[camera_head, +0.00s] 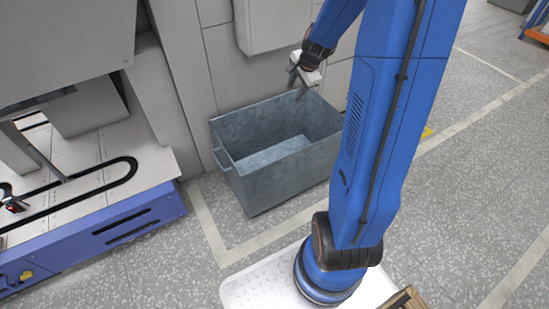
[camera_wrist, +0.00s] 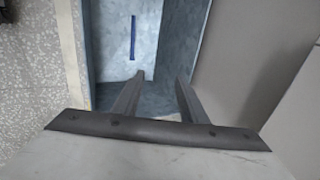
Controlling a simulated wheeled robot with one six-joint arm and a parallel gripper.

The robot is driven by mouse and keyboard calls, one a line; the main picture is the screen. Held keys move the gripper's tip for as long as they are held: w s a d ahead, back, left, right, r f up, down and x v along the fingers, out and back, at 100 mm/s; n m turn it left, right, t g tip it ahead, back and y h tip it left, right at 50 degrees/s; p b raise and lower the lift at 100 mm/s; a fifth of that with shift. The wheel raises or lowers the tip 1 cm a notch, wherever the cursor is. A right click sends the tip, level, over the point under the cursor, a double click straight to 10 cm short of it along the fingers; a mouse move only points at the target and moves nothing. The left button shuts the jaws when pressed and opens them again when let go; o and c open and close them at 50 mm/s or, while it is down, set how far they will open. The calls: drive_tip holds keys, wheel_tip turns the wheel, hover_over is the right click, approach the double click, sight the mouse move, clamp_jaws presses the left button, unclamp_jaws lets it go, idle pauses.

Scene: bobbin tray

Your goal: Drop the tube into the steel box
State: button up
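The steel box (camera_head: 262,180) is a grey-blue open-topped bin standing on the floor against the wall panels. My gripper (camera_head: 296,84) is above its back part, pointing down. In the wrist view my gripper's two fingers (camera_wrist: 160,90) stand apart over the box (camera_wrist: 99,40), with nothing visible between them. A thin dark blue strip (camera_wrist: 133,37) shows inside the box in the wrist view. It may be the tube, but I cannot tell for sure. No tube shows in the head view, where the near wall hides part of the box's inside.
A blue-sided bench (camera_head: 110,228) with a black looped track stands at the left. Grey wall panels (camera_head: 215,60) rise close behind the box. A wooden crate (camera_head: 405,298) shows at the bottom edge.

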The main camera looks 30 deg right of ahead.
drive_tip(key=shift+v, duration=1.4)
drive_tip(key=shift+a, duration=0.1)
